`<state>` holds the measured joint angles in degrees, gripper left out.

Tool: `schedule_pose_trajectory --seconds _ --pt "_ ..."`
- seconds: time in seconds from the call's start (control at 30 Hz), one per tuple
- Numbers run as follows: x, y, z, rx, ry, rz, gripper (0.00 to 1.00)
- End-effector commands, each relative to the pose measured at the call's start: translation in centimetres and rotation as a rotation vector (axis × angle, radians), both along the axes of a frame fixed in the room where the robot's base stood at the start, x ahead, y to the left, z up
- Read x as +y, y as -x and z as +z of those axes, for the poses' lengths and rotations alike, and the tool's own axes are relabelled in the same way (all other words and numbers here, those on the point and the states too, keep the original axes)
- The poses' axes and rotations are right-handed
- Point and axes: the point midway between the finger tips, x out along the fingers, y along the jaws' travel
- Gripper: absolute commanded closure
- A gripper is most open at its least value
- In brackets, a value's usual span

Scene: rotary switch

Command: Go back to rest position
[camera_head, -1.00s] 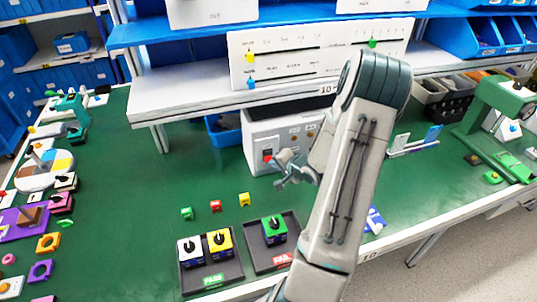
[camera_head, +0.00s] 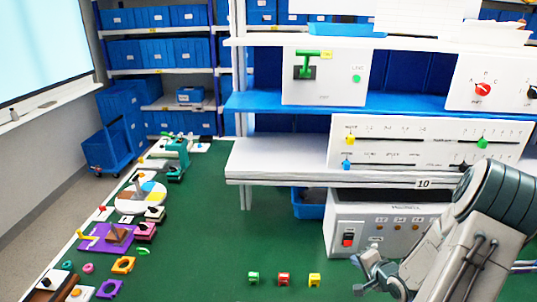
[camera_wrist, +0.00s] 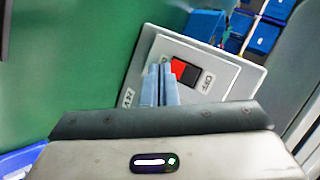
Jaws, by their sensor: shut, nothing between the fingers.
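My gripper (camera_head: 368,275) is at the lower right in the head view, in front of the white control box (camera_head: 385,222). In the wrist view its two grey-blue fingers (camera_wrist: 159,84) are together with nothing between them. Beyond them is the white panel (camera_wrist: 207,62) with a red and black rocker switch (camera_wrist: 184,72). The switch also shows in the head view (camera_head: 348,240), on the left of the box front. In the head view the gripper is below the switch. I cannot tell the exact gap to the panel.
A shelf (camera_head: 290,165) overhangs the back of the green table (camera_head: 220,240). Small green, red and yellow blocks (camera_head: 284,279) lie at the front. Coloured parts, such as a purple plate (camera_head: 105,237), line the left edge. The middle of the table is clear.

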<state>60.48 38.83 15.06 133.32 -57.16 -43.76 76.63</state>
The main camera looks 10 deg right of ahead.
Motion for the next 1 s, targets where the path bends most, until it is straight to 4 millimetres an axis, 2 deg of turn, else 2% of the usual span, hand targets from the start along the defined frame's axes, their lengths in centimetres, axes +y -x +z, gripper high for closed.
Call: schedule_pose_trajectory --seconds 0.13,0.23,0.37,0.57,0.77,1.0 --pt "0.3 -0.4 1.0 0.042 0.088 0.027 1.00" --pt "0.8 -0.8 2.5 0.109 0.219 0.068 1.00" --pt "1.8 -0.8 5.5 0.211 0.411 0.126 1.00" --pt "4.5 0.3 10.6 0.351 0.643 0.219 1.00" --pt "8.7 3.1 15.4 0.464 0.788 0.333 1.00" --pt "15.2 8.5 20.0 0.539 0.856 0.538 1.00"
